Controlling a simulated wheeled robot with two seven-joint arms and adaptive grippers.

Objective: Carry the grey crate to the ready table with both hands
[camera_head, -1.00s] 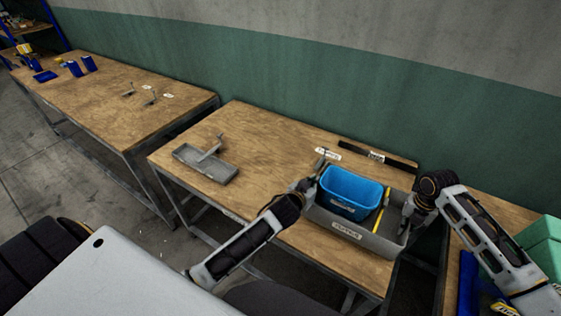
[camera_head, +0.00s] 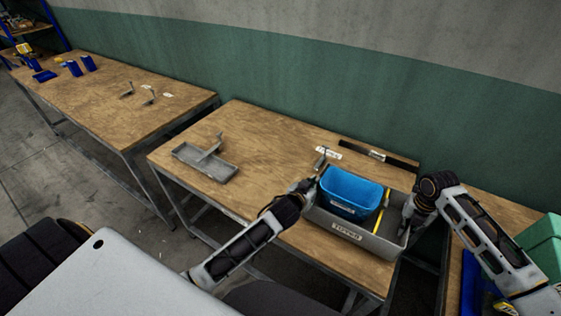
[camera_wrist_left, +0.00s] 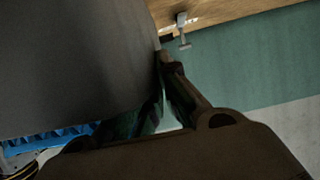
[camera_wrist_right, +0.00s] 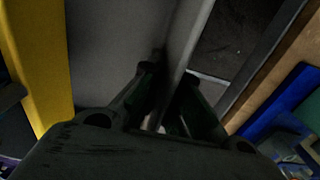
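The grey crate (camera_head: 375,241) sits on the right part of the middle wooden table, with a label on its front wall. It holds a blue bin (camera_head: 350,196) and a thin yellow item (camera_head: 381,214). My left gripper (camera_head: 311,186) is at the crate's left end wall, and my right gripper (camera_head: 407,213) is at its right end wall. In the right wrist view the fingers (camera_wrist_right: 168,95) straddle the grey wall and look closed on it. In the left wrist view the fingers (camera_wrist_left: 163,80) come together at a grey wall, partly hidden by it. Which table is the ready table cannot be told.
A grey tray (camera_head: 206,164) with a lever part lies on the middle table's left, with bare wood (camera_head: 262,165) beside it. A dark strip (camera_head: 378,154) lies along the back edge. Another table (camera_head: 105,100) stands left across a gap. A green box (camera_head: 543,243) is at right.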

